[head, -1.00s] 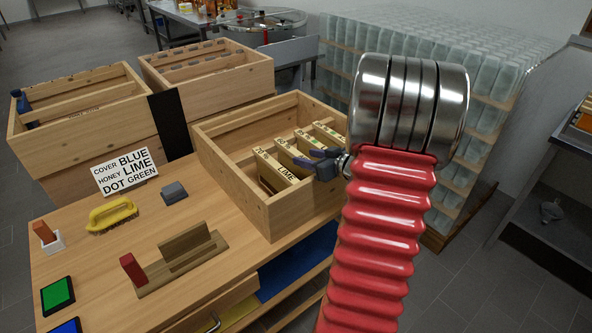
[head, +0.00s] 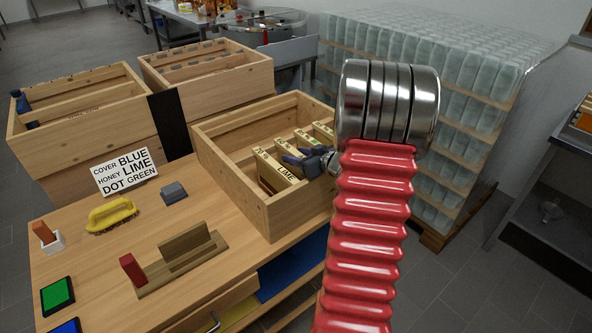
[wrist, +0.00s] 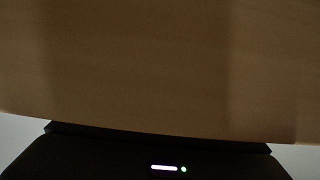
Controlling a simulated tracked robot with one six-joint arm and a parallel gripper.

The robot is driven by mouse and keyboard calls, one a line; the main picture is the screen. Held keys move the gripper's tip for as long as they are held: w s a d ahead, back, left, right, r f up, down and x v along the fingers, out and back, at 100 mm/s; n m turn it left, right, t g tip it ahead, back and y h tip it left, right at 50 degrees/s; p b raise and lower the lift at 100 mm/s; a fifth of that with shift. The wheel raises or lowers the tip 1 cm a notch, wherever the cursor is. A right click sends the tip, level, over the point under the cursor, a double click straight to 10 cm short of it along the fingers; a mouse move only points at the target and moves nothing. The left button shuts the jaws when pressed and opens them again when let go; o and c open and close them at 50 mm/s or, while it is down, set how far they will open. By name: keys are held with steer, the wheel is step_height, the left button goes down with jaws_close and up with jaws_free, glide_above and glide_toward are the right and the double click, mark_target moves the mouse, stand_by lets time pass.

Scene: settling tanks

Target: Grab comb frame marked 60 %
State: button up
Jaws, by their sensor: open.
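Several comb frames stand in a row in the open wooden box on the bench in the head view. The nearest comb frame (head: 277,170) has LIME on its top bar and a number too small to read surely. Others stand behind it, including one at the far right end (head: 322,133). In the wrist view, a plain wooden surface (wrist: 150,70) fills most of the picture, very close.
The wooden box (head: 238,185) has high walls around the frames. A sign (head: 126,171) reads COVER BLUE, HONEY LIME, DOT GREEN. A yellow brush (head: 112,214), a wooden stand (head: 187,250) and a green pad (head: 57,296) lie on the bench. Glass jars (head: 460,60) are stacked behind my arm.

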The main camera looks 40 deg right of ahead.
jaws_close()
stand_by(0.4)
stand_by(0.9)
